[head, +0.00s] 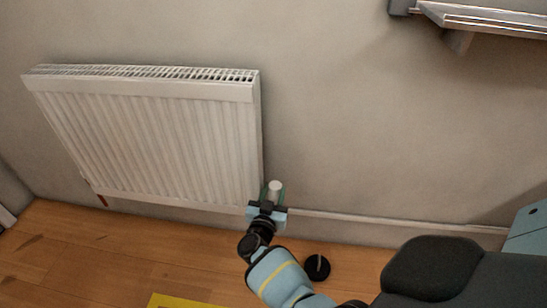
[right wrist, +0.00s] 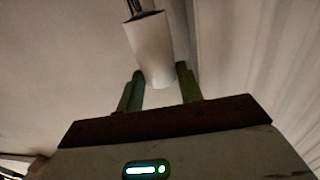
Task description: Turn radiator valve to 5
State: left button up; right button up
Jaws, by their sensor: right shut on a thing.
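The white radiator (head: 165,140) hangs on the wall at the left of the head view. Its white valve knob (head: 275,186) is at the radiator's lower right corner. My right gripper (head: 273,194) is at the knob, with its greenish fingers on either side. In the right wrist view, the pale knob (right wrist: 153,48) sits between the two fingertips (right wrist: 160,82) of my right gripper, which is shut on it. No scale number is readable on the knob. My left gripper is not in view.
A pale pipe or skirting (head: 400,222) runs along the wall's foot to the right. A metal shelf (head: 485,18) is at upper right, a blue panel (head: 530,232) at the right edge. Yellow (head: 185,301) shows on the wooden floor (head: 130,255). The wall between is clear.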

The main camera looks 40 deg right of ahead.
jog(key=o, duration=0.9)
jog(key=shift+o, duration=0.4)
jog(key=shift+r, duration=0.1)
jog(key=shift+w, duration=0.1)
jog(key=shift+a, duration=0.15)
